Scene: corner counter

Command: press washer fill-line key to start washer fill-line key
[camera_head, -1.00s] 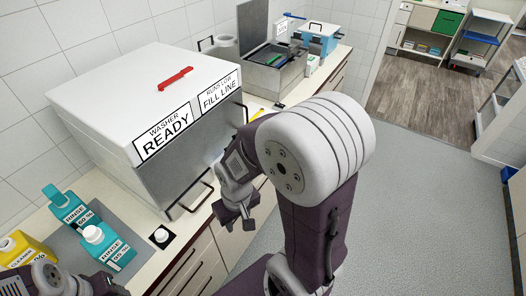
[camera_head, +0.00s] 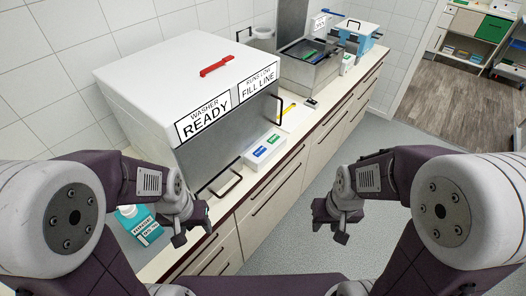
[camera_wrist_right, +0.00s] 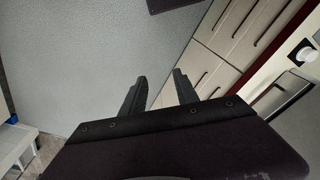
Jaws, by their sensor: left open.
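The washer (camera_head: 130,88) is a large box with a white lid, a red handle and a grey front, labelled "WASHER READY" and "RUNS LOW FILL LINE". A white round button on a black square (camera_wrist_right: 303,53) shows at the right of the right wrist view; in the head view I cannot make it out. My left gripper (camera_head: 191,230) is open in front of the washer's near end, above the counter edge. My right gripper (camera_head: 334,226) is open and empty, over the floor away from the drawers; its spread fingers show in the right wrist view (camera_wrist_right: 158,88).
A white box with blue and green marks (camera_head: 262,150) sits on the counter beside the washer. A teal bottle (camera_head: 140,226) stands left of my left gripper. An open metal basin (camera_head: 312,68) and a blue box (camera_head: 357,38) stand farther back. The floor is clear.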

